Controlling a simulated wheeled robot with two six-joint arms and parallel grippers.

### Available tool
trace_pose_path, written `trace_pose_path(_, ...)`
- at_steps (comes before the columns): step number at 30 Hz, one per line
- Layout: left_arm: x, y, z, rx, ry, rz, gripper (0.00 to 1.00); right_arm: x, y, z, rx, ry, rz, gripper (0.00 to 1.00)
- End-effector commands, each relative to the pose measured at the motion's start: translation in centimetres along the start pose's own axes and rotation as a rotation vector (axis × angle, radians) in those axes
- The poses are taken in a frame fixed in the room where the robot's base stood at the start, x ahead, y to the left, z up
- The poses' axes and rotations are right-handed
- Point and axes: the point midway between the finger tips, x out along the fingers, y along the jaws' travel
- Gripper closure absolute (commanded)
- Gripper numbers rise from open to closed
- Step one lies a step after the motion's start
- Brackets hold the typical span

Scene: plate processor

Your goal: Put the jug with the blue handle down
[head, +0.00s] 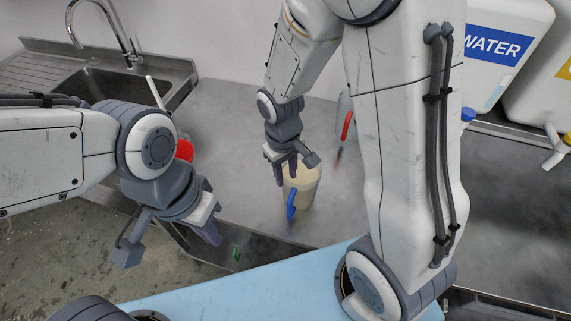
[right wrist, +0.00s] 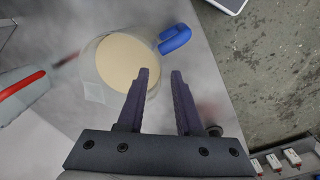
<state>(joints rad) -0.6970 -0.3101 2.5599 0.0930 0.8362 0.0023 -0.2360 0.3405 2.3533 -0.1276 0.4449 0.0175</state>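The jug with the blue handle (head: 304,188) stands upright on the steel counter near its front edge, with beige contents. Its blue handle (head: 291,207) points toward the front. In the right wrist view the jug (right wrist: 92,62) is beyond the fingers, with its handle (right wrist: 174,39) at upper right. My right gripper (head: 285,170) is just above the jug. The right wrist view shows its fingers (right wrist: 160,72) apart with nothing between them, off the handle. My left gripper (head: 209,210) is empty, fingers apart, in front of the counter's edge at left.
A clear jug with a red handle (head: 347,125) stands behind and to the right. A red object (head: 184,150) is partly hidden behind my left arm. A sink (head: 115,85) is at far left, and a WATER container (head: 500,45) at upper right. The counter between is clear.

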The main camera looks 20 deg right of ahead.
Motion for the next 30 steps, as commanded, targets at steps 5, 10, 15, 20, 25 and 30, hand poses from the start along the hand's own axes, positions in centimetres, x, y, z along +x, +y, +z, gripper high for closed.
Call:
trace_pose_path(5, 0.1, 0.0, 0.0, 0.0, 0.0, 0.0, 1.0, -2.6, 0.0, -0.1, 0.001, 0.004, 0.0, 0.65)
trace_pose_path(10, 0.1, 0.0, 0.0, 0.0, 0.0, 0.0, 1.0, -4.3, -1.0, 0.4, -0.019, 0.007, -0.005, 0.65)
trace_pose_path(15, 0.1, 0.0, 0.0, 0.0, 0.0, 0.0, 1.0, -7.9, -5.5, 3.4, -0.11, 0.034, -0.037, 0.65)
trace_pose_path(20, 0.1, 0.0, 0.0, 0.0, 0.0, 0.0, 1.0, -10.8, -9.6, 7.9, -0.213, 0.05, -0.086, 0.65)
trace_pose_path(25, 0.1, 0.0, 0.0, 0.0, 0.0, 0.0, 1.0, -12.2, -11.6, 11.4, -0.284, 0.052, -0.125, 0.65)
trace_pose_path(30, 0.1, 0.0, 0.0, 0.0, 0.0, 0.0, 1.0, -12.4, -11.9, 12.4, -0.302, 0.049, -0.136, 0.65)
